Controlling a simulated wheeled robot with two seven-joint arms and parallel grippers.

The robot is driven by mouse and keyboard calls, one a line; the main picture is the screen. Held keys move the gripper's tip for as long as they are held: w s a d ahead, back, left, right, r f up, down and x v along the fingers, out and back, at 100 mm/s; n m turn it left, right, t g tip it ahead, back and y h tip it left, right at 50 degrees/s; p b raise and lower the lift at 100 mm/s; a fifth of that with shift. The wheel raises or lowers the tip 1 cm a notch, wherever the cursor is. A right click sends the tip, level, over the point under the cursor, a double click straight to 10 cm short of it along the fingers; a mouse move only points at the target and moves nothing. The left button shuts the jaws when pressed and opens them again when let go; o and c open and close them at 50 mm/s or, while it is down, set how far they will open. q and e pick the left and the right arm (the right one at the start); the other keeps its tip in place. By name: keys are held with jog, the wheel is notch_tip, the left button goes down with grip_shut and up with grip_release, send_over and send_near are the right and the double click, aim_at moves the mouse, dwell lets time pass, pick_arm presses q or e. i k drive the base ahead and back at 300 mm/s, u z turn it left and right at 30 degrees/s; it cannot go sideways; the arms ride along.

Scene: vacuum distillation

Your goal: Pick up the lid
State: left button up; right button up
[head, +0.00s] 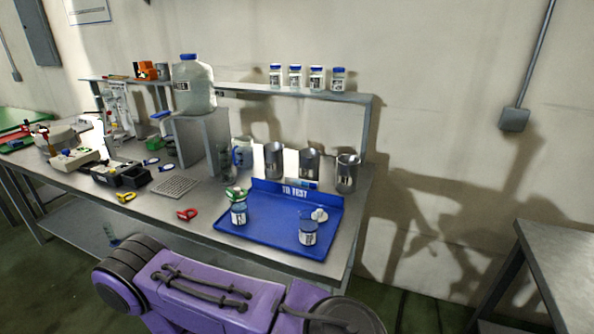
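A blue tray (270,233) with the words "TO TEST" on its back wall lies at the right front of the workbench. On its right side stands a small labelled jar (307,238). A small white piece (319,215), possibly the lid, shows just behind that jar; I cannot tell if it touches it. On the tray's left side stands another labelled jar (239,216) with bluish contents. A green and white item (236,194) shows just behind and above it; I cannot tell if it is a lid. Neither of my grippers is in view.
Several metal beakers (274,160) stand behind the tray. Several blue-capped bottles (296,77) stand on the shelf (300,93). A large jug (194,90) sits on a grey box (202,142). Red tape (187,214) lies left of the tray. Another table (565,270) is at right.

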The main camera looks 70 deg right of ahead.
aim_at(323, 217)
jog(key=i, duration=0.35)
jog(key=z, duration=3.25)
